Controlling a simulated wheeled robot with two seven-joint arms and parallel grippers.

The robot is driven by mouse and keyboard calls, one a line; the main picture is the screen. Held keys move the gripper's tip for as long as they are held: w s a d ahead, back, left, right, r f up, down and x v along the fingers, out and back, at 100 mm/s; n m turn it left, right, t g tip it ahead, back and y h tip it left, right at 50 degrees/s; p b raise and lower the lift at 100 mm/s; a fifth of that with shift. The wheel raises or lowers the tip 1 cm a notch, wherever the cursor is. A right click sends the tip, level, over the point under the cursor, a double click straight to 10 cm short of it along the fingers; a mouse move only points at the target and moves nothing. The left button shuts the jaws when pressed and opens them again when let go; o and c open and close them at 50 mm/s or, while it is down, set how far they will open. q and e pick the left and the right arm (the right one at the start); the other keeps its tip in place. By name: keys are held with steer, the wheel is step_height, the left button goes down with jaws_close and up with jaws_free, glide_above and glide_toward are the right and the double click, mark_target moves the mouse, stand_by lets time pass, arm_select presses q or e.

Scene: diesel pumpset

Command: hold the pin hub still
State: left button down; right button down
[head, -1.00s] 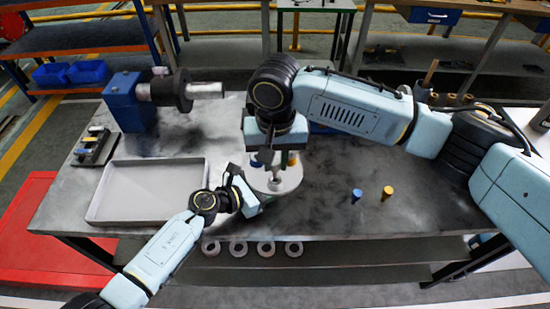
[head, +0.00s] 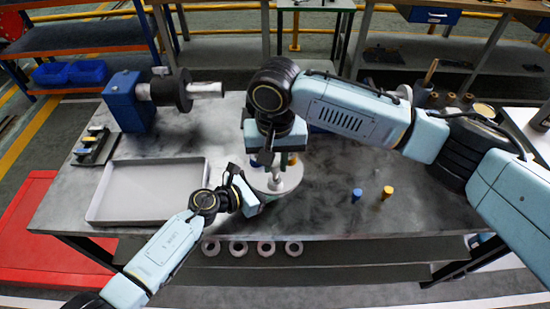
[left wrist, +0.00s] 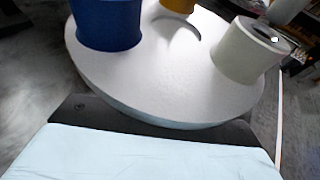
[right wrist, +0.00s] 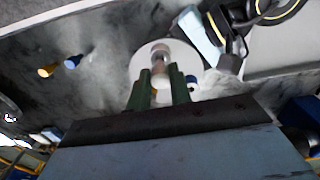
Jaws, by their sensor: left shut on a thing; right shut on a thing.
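The pin hub is a pale round disc (head: 290,182) near the front edge of the table, partly hidden under my right gripper. In the left wrist view the disc (left wrist: 165,85) carries a blue bush (left wrist: 108,25), a white bush (left wrist: 246,50) and a yellow bush (left wrist: 178,5). My left gripper (head: 250,193) is shut on the disc's rim from the left. My right gripper (head: 270,160) points down above the disc. In the right wrist view its green fingers (right wrist: 160,92) are shut on a pale, pin-like piece (right wrist: 160,72) over the disc; its lower contact is unclear.
A loose blue bush (head: 356,195) and a yellow bush (head: 387,192) stand to the right. An empty grey tray (head: 150,165) lies left, with a blue block holding a shaft (head: 130,102) behind it. Several rings (head: 238,248) sit on the lower shelf. The table's right side is mostly clear.

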mark_target(275, 165)
steer(key=shift+f, duration=1.3)
steer(key=c, duration=1.2)
jaws_free()
steer(key=shift+r, duration=0.15)
step_height(275, 165, up, 12)
steer(key=shift+f, duration=0.1)
arm_select(q)
steer(key=shift+c, duration=2.3)
jaws_free()
